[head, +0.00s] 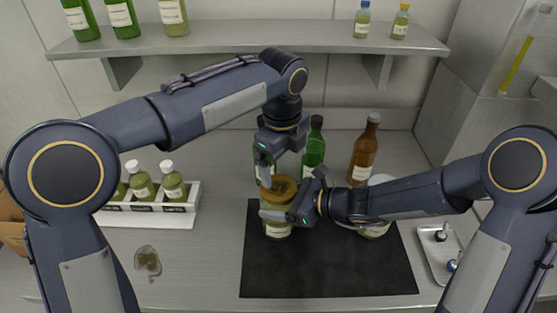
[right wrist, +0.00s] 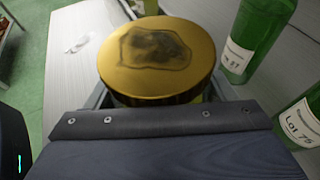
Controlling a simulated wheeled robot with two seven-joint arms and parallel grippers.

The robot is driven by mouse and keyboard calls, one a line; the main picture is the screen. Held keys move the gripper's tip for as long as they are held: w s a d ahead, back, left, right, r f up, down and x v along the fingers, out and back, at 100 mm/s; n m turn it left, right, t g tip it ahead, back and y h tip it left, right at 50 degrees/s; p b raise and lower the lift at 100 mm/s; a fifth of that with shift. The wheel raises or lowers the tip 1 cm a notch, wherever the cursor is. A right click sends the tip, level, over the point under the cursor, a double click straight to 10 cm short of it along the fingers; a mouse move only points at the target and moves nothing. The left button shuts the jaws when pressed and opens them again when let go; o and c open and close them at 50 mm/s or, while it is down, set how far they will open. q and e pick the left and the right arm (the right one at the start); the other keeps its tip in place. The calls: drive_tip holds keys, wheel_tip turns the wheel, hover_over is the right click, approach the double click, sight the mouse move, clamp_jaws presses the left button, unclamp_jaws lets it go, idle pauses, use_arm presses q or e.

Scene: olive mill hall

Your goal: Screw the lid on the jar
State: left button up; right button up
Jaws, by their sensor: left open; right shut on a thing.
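The jar (head: 278,231) stands upright on the black mat (head: 330,275), with a pale label and greenish contents. The gold lid (head: 279,187) sits on top of its mouth; I cannot tell whether it is threaded. In the right wrist view the lid (right wrist: 157,55) shows a dark patch on its top. My right gripper (head: 277,214) is shut on the jar's body just below the lid. My left gripper (head: 266,172) is open, pointing down just above and behind the lid; whether it touches the lid cannot be told. Its fingertips are partly hidden.
Green bottles (head: 314,147) and a brown bottle (head: 365,150) stand behind the mat. Another jar (head: 374,230) is partly hidden by my right arm. A shelf (head: 230,40) runs above.

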use_arm(q)
wheel_tip(320, 180, up, 5)
drive_tip(key=w+d+n+t+h, duration=0.1)
drive_tip(key=d+n+t, duration=0.15)
drive_tip(key=n, duration=0.45)
drive_tip(key=n+g+y, duration=0.2)
drive_tip(key=n+g, duration=0.2)
drive_tip(key=n, duration=2.4)
hover_over(279, 187)
wheel_tip(279, 187, down, 4)
drive_tip(key=shift+r+t, duration=0.25)
drive_tip(key=shift+f, duration=4)
drive_tip(key=shift+c, duration=0.2)
